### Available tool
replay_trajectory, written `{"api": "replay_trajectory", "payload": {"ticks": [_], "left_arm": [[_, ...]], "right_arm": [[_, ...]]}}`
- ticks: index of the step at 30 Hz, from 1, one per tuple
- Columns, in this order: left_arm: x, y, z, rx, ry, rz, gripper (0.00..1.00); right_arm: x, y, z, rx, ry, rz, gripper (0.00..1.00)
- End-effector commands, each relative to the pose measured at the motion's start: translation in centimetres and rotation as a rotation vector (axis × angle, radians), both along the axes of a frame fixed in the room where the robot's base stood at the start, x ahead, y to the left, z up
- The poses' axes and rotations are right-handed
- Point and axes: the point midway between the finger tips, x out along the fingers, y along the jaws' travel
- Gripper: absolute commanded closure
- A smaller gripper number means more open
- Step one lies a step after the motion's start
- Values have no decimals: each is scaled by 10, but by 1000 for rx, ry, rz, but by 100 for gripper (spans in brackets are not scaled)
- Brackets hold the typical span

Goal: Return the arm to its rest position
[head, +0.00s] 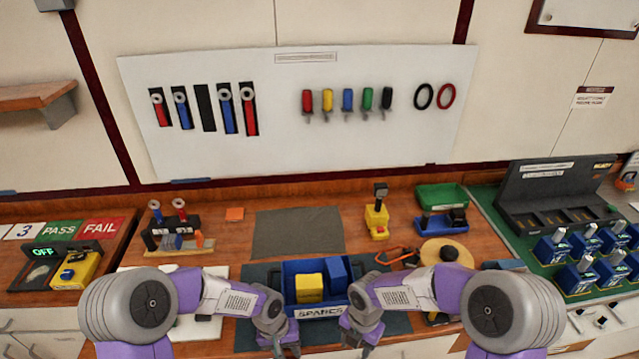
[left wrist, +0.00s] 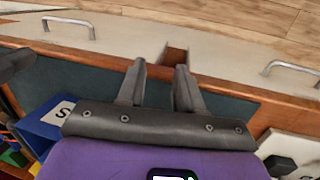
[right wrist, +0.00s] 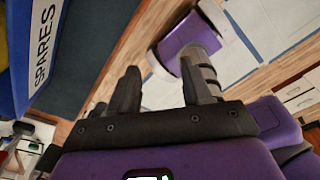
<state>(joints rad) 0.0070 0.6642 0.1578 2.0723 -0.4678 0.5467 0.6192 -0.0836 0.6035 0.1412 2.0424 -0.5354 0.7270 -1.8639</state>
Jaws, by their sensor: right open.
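My left gripper (head: 287,348) is low at the front of the bench, left of the blue SPARES bin (head: 320,312). In the left wrist view its fingers (left wrist: 161,70) stand apart with nothing between them, near the bench's front edge. My right gripper (head: 364,348) is low at the front, just right of the bin. In the right wrist view its fingers (right wrist: 160,75) are apart and empty, with the bin (right wrist: 38,50) at upper left. The bin holds a yellow block (head: 309,288) and a blue block (head: 336,272).
Blue breakers (head: 583,277) stand in rows on a green mat at right. A yellow device (head: 377,220), a green tray (head: 442,197) and a tool stand (head: 172,236) are further back. A PASS/FAIL board (head: 60,232) is at left. The grey mat (head: 297,232) is clear.

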Motion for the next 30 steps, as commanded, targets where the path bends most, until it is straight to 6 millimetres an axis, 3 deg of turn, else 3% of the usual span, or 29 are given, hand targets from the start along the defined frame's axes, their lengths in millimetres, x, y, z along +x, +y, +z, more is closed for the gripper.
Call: {"api": "replay_trajectory", "payload": {"ticks": [1, 9, 15, 21, 25, 30], "left_arm": [[-8, -1, -16, -26, 13, 3, 65], [-51, -10, -86, -164, 17, 45, 65], [-84, -5, -131, -204, -8, 104, 65], [-113, 7, -163, -187, -40, 155, 65], [-125, 14, -173, -167, -53, 170, 65], [-129, 17, -177, -156, -62, 176, 65]], "right_arm": [[-8, 2, -19, 24, 28, -120, 51], [-52, 18, -105, 127, 215, -1003, 51], [-85, 17, -157, 118, 380, -1726, 51], [-113, 5, -194, 61, 493, -2350, 51], [-124, -3, -205, 33, 524, -2591, 51], [-128, -6, -209, 25, 533, -2694, 51]]}}
